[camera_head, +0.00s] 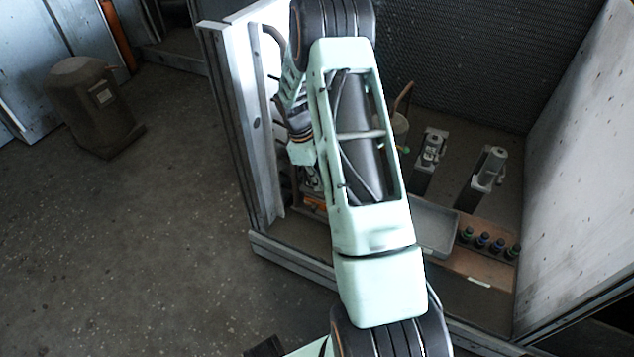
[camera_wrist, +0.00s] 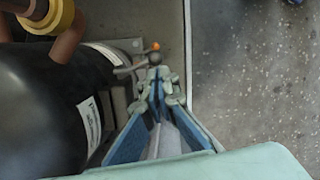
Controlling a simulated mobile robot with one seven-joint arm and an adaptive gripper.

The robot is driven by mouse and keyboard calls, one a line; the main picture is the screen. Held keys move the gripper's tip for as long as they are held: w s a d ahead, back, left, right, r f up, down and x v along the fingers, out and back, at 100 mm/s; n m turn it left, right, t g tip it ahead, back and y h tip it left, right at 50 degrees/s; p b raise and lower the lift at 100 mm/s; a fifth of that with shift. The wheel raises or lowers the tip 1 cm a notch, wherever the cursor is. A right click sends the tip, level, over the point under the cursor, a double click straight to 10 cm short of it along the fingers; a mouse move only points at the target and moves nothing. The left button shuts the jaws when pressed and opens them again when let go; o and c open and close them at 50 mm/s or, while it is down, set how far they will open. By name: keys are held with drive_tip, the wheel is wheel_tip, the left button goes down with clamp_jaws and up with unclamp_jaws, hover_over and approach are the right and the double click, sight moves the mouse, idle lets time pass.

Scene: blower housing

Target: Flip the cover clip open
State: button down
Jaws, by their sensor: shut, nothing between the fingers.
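In the wrist view my gripper (camera_wrist: 160,76) reaches up from the bottom edge, its fingertips close together with nothing visible between them. Just beyond the tips is a small grey lever with an orange ball end (camera_wrist: 154,47), beside a dark rounded body (camera_wrist: 45,105) with white labels. The lever looks like the cover clip, but I cannot be sure. The tips overlap its lower end in the picture; I cannot tell whether they touch. In the head view my arm hides most of this area, and the clip cannot be made out.
A brown pipe with a yellow ring (camera_wrist: 60,18) stands at the upper left of the wrist view. In the head view, a grey tray (camera_head: 433,226), several small dark bottles (camera_head: 483,241) and two grey fixtures (camera_head: 487,170) lie inside the walled enclosure (camera_head: 575,170). Open floor (camera_head: 160,220) lies left.

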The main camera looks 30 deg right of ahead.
drive_tip(key=shift+s+d+r+n+p, duration=0.1)
drive_tip(key=shift+s+d+n+p, duration=0.1)
drive_tip(key=shift+s+n+p, duration=0.45)
drive_tip(key=d+n+t+p, duration=0.1)
drive_tip(key=n+p, duration=0.1)
drive_tip(key=n, duration=0.2)
drive_tip(key=s+d+n+t+p, duration=0.1)
drive_tip(key=d+n+p, duration=0.1)
drive_tip(key=n, duration=0.2)
drive_tip(key=s+d+n+p, duration=0.1)
drive_tip(key=d+n+p, duration=0.1)
drive_tip(key=n+p, duration=0.1)
drive_tip(key=shift+s+d+n+t, duration=0.2)
drive_tip(key=shift+n+t, duration=0.2)
drive_tip(key=shift+n, duration=0.15)
drive_tip(key=shift+w+a, duration=0.1)
drive_tip(key=shift+w, duration=0.05)
drive_tip(key=shift+w+a+p, duration=0.25)
drive_tip(key=shift+w+p, duration=0.1)
drive_tip(key=shift+w, duration=0.25)
drive_tip(key=shift+a, duration=0.1)
